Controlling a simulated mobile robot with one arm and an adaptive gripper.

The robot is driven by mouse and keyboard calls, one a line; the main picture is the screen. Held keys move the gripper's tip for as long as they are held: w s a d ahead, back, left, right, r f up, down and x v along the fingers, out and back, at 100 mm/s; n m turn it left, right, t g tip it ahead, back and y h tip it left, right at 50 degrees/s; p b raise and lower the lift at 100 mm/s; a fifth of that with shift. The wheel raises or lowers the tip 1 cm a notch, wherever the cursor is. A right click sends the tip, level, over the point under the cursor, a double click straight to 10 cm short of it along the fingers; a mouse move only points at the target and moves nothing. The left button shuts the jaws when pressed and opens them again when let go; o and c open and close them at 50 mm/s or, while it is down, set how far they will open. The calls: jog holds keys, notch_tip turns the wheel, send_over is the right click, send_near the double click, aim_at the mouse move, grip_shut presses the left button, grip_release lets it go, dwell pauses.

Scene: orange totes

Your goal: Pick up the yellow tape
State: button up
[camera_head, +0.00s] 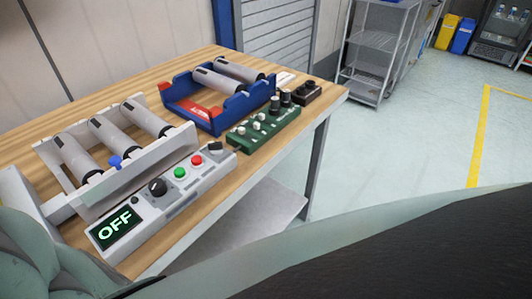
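I see no roll of yellow tape in the head view. A yellow line (480,130) is marked on the floor at the right, beyond the table. My gripper is not in view. A large grey-green and black shape, blurred and close to the camera, fills the bottom edge and hides the floor there. I cannot tell whether it is part of me.
A wooden table (92,107) carries a white roller unit (130,180) with an "OFF" display, a blue-and-red roller unit (205,112) and a green knob board (262,132). A wire shelf (378,42) stands behind. Yellow (447,32) and blue (463,37) bins stand far right. Floor between is clear.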

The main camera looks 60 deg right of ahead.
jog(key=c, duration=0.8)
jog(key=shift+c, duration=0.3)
